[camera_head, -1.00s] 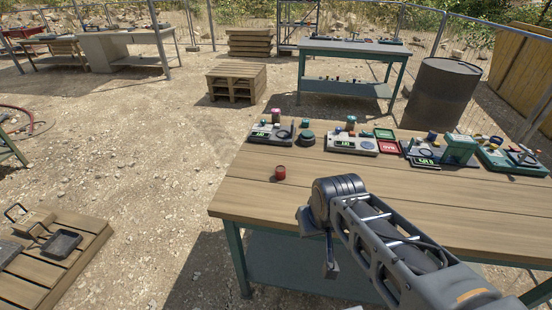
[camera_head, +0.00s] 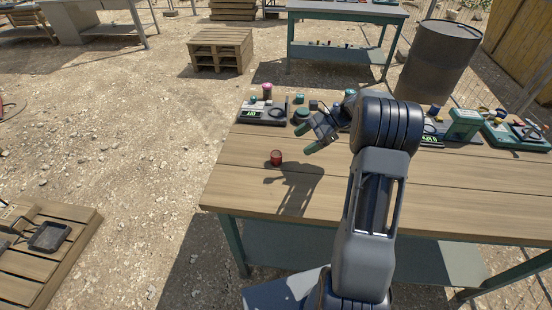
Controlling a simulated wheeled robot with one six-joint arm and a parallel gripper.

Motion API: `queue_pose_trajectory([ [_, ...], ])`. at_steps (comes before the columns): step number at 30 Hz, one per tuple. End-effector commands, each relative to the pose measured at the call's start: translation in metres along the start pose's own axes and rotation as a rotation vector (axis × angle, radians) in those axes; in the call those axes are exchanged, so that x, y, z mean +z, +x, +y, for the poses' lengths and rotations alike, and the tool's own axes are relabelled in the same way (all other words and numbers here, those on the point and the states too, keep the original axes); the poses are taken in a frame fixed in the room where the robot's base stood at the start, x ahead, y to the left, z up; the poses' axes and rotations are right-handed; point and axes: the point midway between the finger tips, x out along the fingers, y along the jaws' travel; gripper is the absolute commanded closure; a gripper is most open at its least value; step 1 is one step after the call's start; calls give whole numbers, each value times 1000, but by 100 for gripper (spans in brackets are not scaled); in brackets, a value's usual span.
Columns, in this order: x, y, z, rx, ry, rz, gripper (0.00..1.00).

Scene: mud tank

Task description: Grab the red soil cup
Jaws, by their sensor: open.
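The red soil cup (camera_head: 276,158) is small and stands upright on the wooden table (camera_head: 240,178), near its left end. My gripper (camera_head: 306,139) is above the table, to the right of the cup and a little higher in the picture. Its fingers point left and down, apart from the cup, with nothing seen between them. My arm rises from the bottom of the picture and hides part of the table and the devices behind it.
A device with a green display (camera_head: 263,115) stands at the table's back left, with small jars near it. More devices (camera_head: 465,124) stand at the back right. The table is clear around the cup. A pallet stack (camera_head: 220,50) and a dark barrel (camera_head: 437,60) stand beyond.

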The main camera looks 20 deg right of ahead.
Motion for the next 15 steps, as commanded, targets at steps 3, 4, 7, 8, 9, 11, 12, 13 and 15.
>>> queue_pose_trajectory([
  [3,-26,-6,-10,-43,99,-96,26],
  [4,-31,-8,-12,-51,118,-115,26],
  [7,-42,-12,-16,-72,163,-164,26],
  [8,-45,-12,-17,-76,173,-175,26],
  [9,-47,-12,-18,-80,183,-187,26],
  [11,-49,-9,-19,-84,193,-200,26],
  [12,-49,-4,-20,-86,197,-205,26],
  [13,-48,0,-21,-86,199,-208,26],
  [15,-46,12,-22,-86,202,-211,26],
])
